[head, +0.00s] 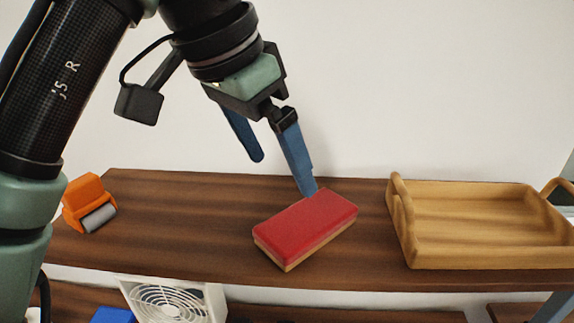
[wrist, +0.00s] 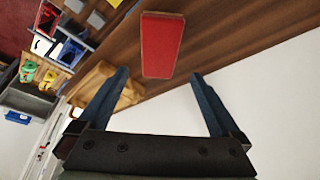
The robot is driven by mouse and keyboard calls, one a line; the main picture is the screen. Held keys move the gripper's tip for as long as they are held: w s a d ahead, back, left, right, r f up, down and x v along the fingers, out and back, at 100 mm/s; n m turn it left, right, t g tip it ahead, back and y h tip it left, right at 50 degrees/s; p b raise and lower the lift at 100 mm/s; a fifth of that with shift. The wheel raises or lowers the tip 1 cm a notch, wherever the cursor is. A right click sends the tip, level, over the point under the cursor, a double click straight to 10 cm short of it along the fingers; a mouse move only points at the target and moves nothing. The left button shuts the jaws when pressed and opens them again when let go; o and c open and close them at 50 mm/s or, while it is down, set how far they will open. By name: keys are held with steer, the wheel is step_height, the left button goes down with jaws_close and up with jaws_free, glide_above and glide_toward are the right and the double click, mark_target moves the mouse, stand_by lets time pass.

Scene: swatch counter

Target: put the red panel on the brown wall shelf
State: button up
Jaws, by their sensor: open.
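The red panel (head: 306,221) is a flat block with a red top and a tan lower layer. It lies flat on the brown wall shelf (head: 190,232), around its middle, against no other object. My gripper (head: 282,176) is open and empty, above and behind the panel. In the head view one blue fingertip overlaps the panel's back edge; I cannot tell whether it touches. In the wrist view the panel (wrist: 162,45) shows just beyond and between the two spread fingers.
A wooden tray (head: 408,222) stands right of the panel on the shelf. An orange item with a grey roller (head: 85,200) is at the left end. A white fan (head: 172,301) is below. Shelf is clear between the roller item and the panel.

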steer(key=shift+a+r, duration=0.1)
steer(key=shift+r, duration=0.05)
steer(key=w+d+r+t+h, duration=0.3)
steer(key=d+r+t, duration=0.2)
steer(key=d, duration=0.2)
steer(key=w+d+r+t+h, duration=0.3)
steer(key=d+r+t, duration=0.2)
steer(key=d+t, duration=0.15)
steer(key=s+a+r+n+t+y, duration=0.4)
steer(key=s+r+t, duration=0.1)
steer(key=s+t, duration=0.1)
steer(key=s+a+r+n+t+y, duration=0.4)
steer(key=s+a+n+t+y, duration=0.1)
steer(key=s, duration=0.3)
steer(key=shift+s+a+r+t, duration=0.3)
steer(key=shift+s+r+t, duration=0.1)
steer(key=shift+t, duration=0.45)
steer(key=shift+a+f, duration=0.1)
